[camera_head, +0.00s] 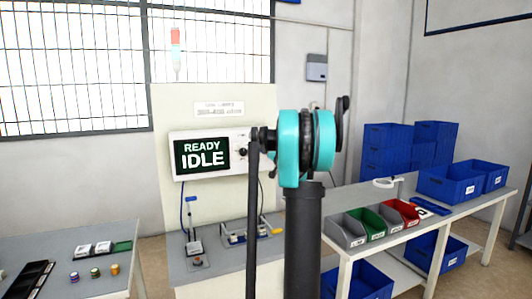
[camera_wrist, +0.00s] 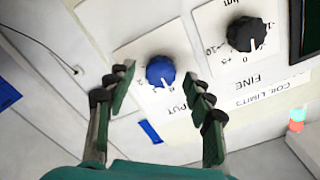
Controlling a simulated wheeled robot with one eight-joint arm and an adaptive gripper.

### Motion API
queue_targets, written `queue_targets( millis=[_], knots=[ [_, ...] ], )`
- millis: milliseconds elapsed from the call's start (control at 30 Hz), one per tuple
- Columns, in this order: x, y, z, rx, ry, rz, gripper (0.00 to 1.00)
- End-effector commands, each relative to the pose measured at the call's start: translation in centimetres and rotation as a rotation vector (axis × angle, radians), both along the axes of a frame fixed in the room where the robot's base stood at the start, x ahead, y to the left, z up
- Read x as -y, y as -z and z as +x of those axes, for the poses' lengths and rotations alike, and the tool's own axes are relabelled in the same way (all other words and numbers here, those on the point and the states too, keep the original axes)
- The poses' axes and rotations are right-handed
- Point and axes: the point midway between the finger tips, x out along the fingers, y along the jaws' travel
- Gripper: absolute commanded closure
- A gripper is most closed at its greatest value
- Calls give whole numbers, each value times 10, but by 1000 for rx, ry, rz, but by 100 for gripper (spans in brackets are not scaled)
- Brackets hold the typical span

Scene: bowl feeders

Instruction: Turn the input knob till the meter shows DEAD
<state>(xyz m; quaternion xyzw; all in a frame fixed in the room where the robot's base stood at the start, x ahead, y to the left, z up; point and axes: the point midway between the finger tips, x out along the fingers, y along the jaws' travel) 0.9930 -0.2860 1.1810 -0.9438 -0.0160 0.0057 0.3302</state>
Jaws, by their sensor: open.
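The meter (camera_head: 201,154) on the cream panel reads "READY IDLE" in the head view. The blue input knob (camera_wrist: 160,71) shows in the wrist view on a white plate with an upside-down label partly covered by a finger, ending "PUT". Its white pointer line points to the lower right of the picture. My gripper (camera_wrist: 163,84) is open, with one finger to each side of the blue knob in the picture. Whether the fingers touch it I cannot tell. In the head view my arm hides the blue knob.
A black knob (camera_wrist: 246,34) marked "FINE" sits right of the blue knob. A blue label (camera_wrist: 150,131) is below it. The bench (camera_head: 181,267) below the meter holds small fixtures. Grey, green and red bins (camera_head: 346,229) stand on the right table. A signal tower (camera_head: 176,50) tops the panel.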

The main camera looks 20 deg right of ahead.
Motion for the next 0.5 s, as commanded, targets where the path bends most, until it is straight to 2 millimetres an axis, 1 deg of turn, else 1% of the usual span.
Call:
queue_targets(
  millis=[133, 400, 433, 500],
  knots=[
    [-1, 0, 9, 0, 0, 0, 47],
    [-1, 0, 10, 0, 0, 0, 47],
    [-1, 0, 10, 0, 0, 0, 49],
    [-1, 0, 10, 0, 0, 0, 57]
  ],
)
